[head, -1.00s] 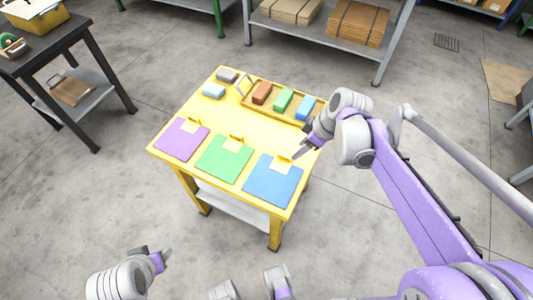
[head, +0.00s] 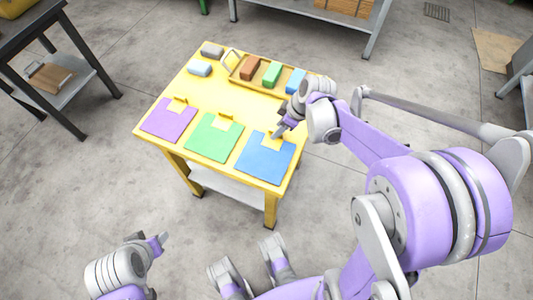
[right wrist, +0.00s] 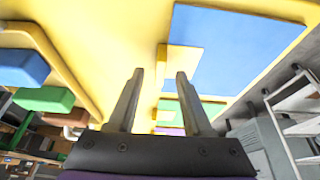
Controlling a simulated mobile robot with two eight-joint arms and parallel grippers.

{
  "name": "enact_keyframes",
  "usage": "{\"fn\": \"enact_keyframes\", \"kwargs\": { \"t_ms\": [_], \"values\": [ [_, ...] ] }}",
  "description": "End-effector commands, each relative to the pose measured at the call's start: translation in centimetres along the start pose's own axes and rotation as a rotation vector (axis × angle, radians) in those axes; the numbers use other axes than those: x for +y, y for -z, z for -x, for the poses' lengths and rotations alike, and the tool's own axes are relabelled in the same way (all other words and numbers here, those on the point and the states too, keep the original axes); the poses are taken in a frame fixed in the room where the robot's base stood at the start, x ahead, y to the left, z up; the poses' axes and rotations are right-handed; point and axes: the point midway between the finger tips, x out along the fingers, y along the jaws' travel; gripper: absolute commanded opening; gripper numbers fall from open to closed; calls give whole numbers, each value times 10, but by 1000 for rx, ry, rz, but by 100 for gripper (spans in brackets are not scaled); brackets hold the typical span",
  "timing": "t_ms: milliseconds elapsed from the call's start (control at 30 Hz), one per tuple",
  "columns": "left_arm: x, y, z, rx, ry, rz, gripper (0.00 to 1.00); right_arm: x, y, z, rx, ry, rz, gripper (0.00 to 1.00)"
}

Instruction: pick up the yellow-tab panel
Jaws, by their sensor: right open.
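Three flat panels, purple (head: 168,120), green (head: 212,138) and blue (head: 264,160), lie in a row on the yellow table. Each has a yellow tab at its far edge. My right gripper (head: 279,133) is at the blue panel's tab (head: 275,142), near the table's right side. In the right wrist view my right gripper (right wrist: 159,75) is open with nothing held; the blue panel (right wrist: 235,45) and its tab (right wrist: 182,58) are beside and beyond the right finger. I cannot tell whether they touch. My left gripper (head: 158,242) is low, away from the table; its opening is unclear.
A yellow tray with brown (head: 250,68), green (head: 272,74) and blue (head: 295,80) blocks stands at the table's back right. Two grey blocks (head: 200,68) sit at back left. A dark side table (head: 45,60) stands left. The floor around is mostly clear.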

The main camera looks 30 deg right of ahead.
Motion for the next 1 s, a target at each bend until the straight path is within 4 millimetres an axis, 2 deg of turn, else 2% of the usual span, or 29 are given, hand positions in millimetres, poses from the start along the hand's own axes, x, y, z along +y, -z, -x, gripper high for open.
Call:
{"fn": "enact_keyframes", "kwargs": {
  "t_ms": [67,267,500,567,1000],
  "values": [
    [0,-1,-3,-1,0,0,50,0,0,-8,0,0,1,50],
    [0,-1,-2,-1,0,0,50,0,0,-7,0,-1,-1,50],
    [0,-1,-2,-1,0,0,50,0,0,-7,0,-1,-1,9],
    [0,-1,-2,-1,0,0,50,0,0,-7,0,-1,-1,0],
    [0,-1,-2,-1,0,0,50,0,0,-6,0,0,-1,0]
  ]
}}
